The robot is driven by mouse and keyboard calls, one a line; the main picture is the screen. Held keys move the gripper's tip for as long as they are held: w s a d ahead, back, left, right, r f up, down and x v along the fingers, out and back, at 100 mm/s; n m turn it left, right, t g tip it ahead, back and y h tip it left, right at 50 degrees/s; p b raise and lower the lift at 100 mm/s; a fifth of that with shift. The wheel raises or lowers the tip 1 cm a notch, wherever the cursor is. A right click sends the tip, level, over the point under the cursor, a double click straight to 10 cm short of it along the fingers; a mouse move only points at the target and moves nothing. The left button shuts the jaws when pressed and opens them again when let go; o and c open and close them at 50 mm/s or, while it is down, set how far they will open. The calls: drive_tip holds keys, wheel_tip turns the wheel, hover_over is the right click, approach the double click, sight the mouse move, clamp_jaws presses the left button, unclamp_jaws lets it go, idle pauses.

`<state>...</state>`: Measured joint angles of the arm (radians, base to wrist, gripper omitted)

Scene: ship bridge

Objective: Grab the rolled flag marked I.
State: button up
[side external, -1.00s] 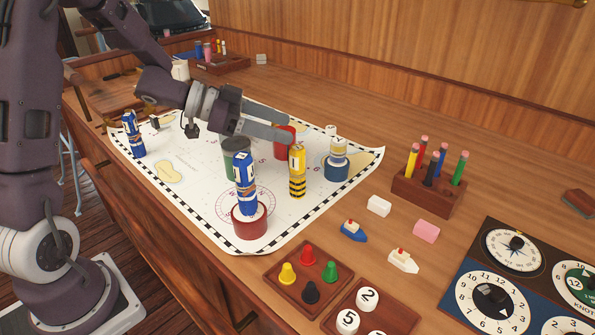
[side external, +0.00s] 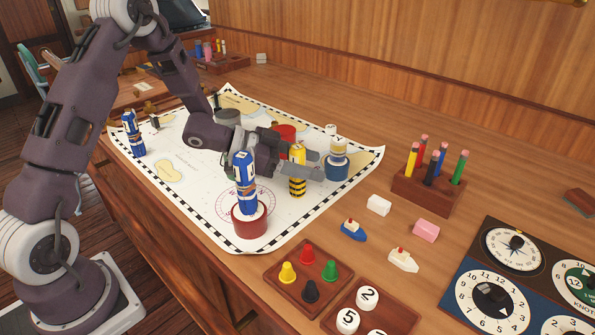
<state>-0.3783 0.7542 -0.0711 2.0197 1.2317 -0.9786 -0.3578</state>
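The rolled flag marked I (side external: 297,184) is a yellow and black banded roll standing upright on the white chart, in the middle of the side external view. My gripper (side external: 318,164) is low at this roll, its fingers pointing right and apart from each other. The fingers reach past the roll's upper part. I cannot tell whether either finger touches it. A blue rolled flag (side external: 246,182) stands upright on a round red base (side external: 250,224), in front of my gripper and partly hiding it. Another blue roll (side external: 133,136) stands at the chart's left.
A pale yellow-topped roll (side external: 339,147) stands on a blue base (side external: 336,170) just right of my fingertips. A red base (side external: 284,132) is behind. Toy boats (side external: 353,231), a pencil block (side external: 428,191) and a tray of pegs (side external: 309,276) lie right and front.

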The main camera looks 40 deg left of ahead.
clamp_jaws()
